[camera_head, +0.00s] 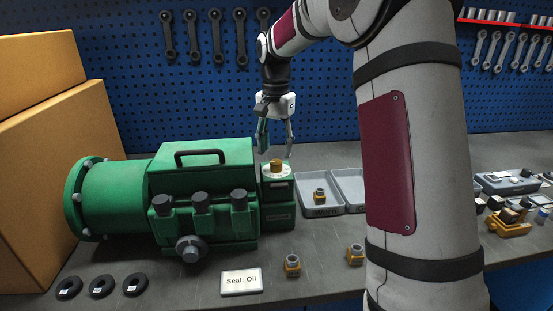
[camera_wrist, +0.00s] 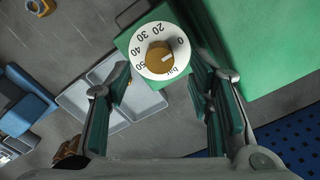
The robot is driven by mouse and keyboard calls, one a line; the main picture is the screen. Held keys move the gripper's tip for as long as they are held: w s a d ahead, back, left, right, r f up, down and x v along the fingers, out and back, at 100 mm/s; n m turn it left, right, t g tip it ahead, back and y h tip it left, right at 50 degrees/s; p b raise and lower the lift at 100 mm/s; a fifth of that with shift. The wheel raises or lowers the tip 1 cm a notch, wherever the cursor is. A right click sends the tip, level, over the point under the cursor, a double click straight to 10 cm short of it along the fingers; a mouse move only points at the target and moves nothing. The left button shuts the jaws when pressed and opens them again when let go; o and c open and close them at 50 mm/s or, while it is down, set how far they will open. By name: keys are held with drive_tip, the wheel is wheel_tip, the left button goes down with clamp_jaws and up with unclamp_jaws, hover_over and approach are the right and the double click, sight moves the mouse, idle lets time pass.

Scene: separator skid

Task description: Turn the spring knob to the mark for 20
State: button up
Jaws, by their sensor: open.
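The spring knob (camera_wrist: 158,57) is a round brass-coloured knob on a white dial (camera_wrist: 176,29), seen from above in the wrist view. The dial shows 0, 20, 30, 40, 50 and "bar". A pale line on the knob points right, between 0 and "bar", away from the 20. In the head view the knob (camera_head: 276,163) tops a green block (camera_head: 278,213) at the right end of the green separator. My gripper (camera_head: 277,152) is open and points down above the knob. In the wrist view its fingers (camera_wrist: 160,76) stand apart on either side of the dial.
The green separator body (camera_head: 203,165) stands left of the knob. Grey trays (camera_head: 318,211) lie to the right, one holding a small brass fitting. More fittings, black rings and a "Seal: Oil" card (camera_head: 241,281) lie in front. A blue pegboard with wrenches stands behind.

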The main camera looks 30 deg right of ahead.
sight(276, 162)
drive_tip(key=shift+f+p, duration=0.3)
drive_tip(key=shift+f, duration=2)
clamp_jaws()
